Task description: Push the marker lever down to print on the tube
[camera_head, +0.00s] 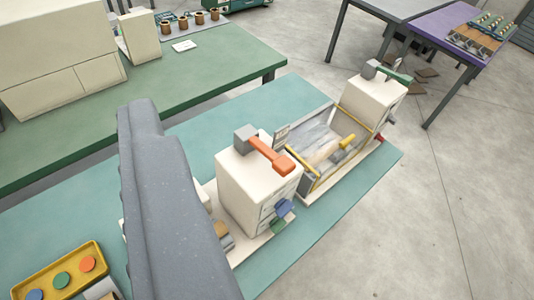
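A white machine housing (258,187) stands on the teal bench, with an orange lever (268,154) on its top. The lever slopes down to the right from a grey block (245,138) and ends in an orange knob. A second white housing (372,101) farther right carries a green lever (393,72). I cannot tell from looks alone which is the marker lever. Between the housings, a pale tan tube-like piece (321,153) lies in a grey trough, beside a yellow knob. A large grey arm part of mine covers the left middle. My gripper's fingers do not show.
The teal bench (350,196) has bare room along its front edge. A yellow tray (72,249) with blue, green and orange discs sits at lower left. A green table (226,66) stands behind, and a purple table (448,28) at upper right.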

